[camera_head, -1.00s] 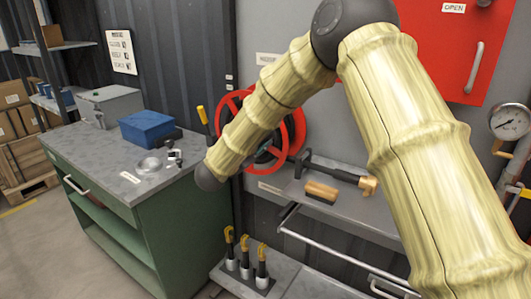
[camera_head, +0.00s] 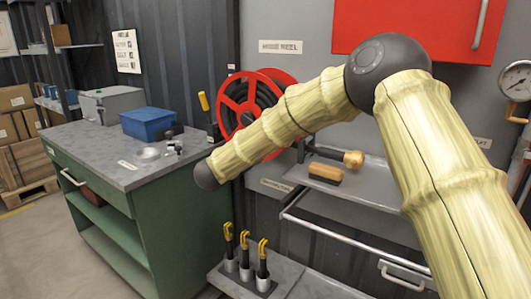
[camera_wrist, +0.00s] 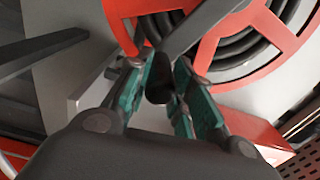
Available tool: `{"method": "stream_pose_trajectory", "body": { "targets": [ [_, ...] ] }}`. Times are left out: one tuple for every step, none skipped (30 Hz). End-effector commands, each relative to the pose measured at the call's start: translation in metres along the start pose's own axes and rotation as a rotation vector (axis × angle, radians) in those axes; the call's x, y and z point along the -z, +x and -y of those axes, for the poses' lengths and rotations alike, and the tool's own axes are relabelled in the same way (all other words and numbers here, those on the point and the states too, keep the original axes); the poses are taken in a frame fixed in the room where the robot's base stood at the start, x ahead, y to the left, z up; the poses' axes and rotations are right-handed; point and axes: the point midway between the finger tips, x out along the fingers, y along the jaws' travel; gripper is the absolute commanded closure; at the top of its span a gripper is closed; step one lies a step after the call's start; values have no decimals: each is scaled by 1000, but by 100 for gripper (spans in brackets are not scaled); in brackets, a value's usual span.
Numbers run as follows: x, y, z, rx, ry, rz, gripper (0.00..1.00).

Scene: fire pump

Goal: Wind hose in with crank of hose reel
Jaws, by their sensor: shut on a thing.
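The red hose reel (camera_head: 222,108) is on the grey wall panel in the head view, partly hidden by my arm. The wrist view shows its red rim and spokes (camera_wrist: 257,32) close up, with black hose (camera_wrist: 240,60) coiled inside. A dark grey crank arm (camera_wrist: 196,26) crosses the top of the wrist view and leads to a dark round handle (camera_wrist: 160,76). My gripper (camera_wrist: 160,88) has its teal-padded fingers on both sides of this handle and is shut on it. My arm hides the gripper and the crank in the head view.
A green workbench (camera_head: 150,225) with a blue box (camera_head: 147,123) stands left of the reel. A shelf with a brush (camera_head: 325,173) is below right of it. Several yellow-hooked tools (camera_head: 245,240) stand on a low ledge. Floor at the lower left is clear.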

Motion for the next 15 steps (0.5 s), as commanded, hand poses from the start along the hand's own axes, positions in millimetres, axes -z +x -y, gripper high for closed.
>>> {"method": "stream_pose_trajectory", "body": {
  "targets": [
    [-1,0,-15,-7,25,-4,100],
    [-2,0,-17,-7,45,-4,100],
    [-4,0,-20,-7,70,-4,100],
    [-5,0,-21,-7,88,-3,100],
    [-6,-1,-23,-7,107,-3,100],
    [-8,-1,-25,-7,129,-3,100],
    [-10,-1,-26,-7,146,-3,100],
    [-11,-1,-27,-7,158,-3,100],
    [-12,-1,-29,-6,154,-2,100],
    [-13,-1,-30,-6,153,-2,100],
    [-14,-1,-31,-6,152,-2,100],
    [-16,-1,-32,-7,151,-2,100],
    [-16,-1,-33,-7,150,-2,100],
    [-17,-1,-34,-8,149,-1,100],
    [-18,-2,-36,-8,148,-1,100]
  ]
}}
